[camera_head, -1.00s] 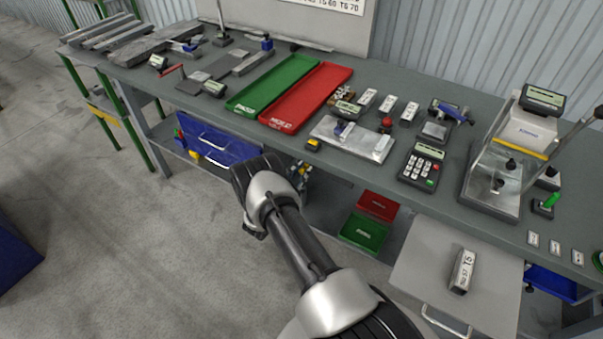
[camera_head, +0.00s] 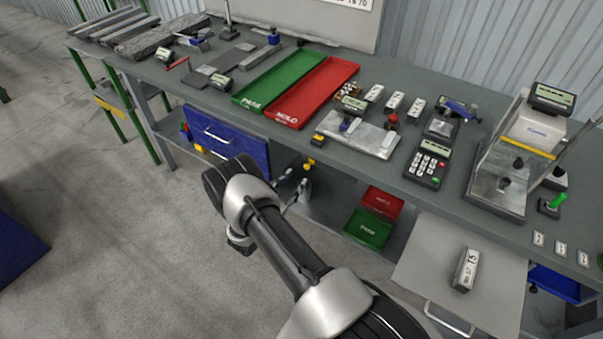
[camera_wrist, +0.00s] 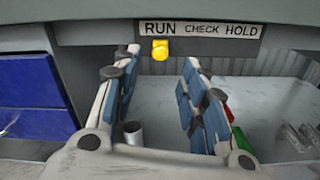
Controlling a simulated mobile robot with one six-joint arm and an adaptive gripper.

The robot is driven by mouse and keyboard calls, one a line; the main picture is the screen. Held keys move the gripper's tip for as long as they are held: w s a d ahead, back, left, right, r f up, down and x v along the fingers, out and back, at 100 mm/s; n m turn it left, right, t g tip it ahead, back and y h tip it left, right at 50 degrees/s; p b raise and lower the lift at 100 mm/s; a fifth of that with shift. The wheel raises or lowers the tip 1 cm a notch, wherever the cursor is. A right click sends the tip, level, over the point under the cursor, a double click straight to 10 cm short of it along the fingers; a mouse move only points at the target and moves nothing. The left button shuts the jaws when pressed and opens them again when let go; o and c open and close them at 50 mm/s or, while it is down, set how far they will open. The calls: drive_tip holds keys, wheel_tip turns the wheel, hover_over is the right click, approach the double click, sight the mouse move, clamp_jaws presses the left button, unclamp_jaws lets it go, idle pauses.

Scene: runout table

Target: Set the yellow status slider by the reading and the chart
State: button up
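The yellow status slider (camera_wrist: 160,49) sits at the left of its strip in the wrist view, below the word RUN on the label (camera_wrist: 200,30) reading RUN CHECK HOLD. In the head view a small yellow piece (camera_head: 311,162), likely the same slider, shows under the bench edge. My gripper (camera_wrist: 160,85) is open and empty, its blue-padded fingers either side of and below the slider, not visibly touching it. In the head view my gripper (camera_head: 296,180) is small at the bench front. The wall chart (camera_head: 355,2) is mostly cut off. A display (camera_head: 556,94) at right is too small to read.
The bench top (camera_head: 400,75) holds a green tray (camera_head: 262,92), a red tray (camera_head: 320,85), a keypad (camera_head: 428,164) and several gauges. A blue drawer unit (camera_head: 232,140) hangs left of my gripper. A pulled-out grey board (camera_head: 430,265) bears a labelled block (camera_head: 466,270).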

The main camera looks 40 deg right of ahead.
drive_tip(key=shift+v, duration=1.75)
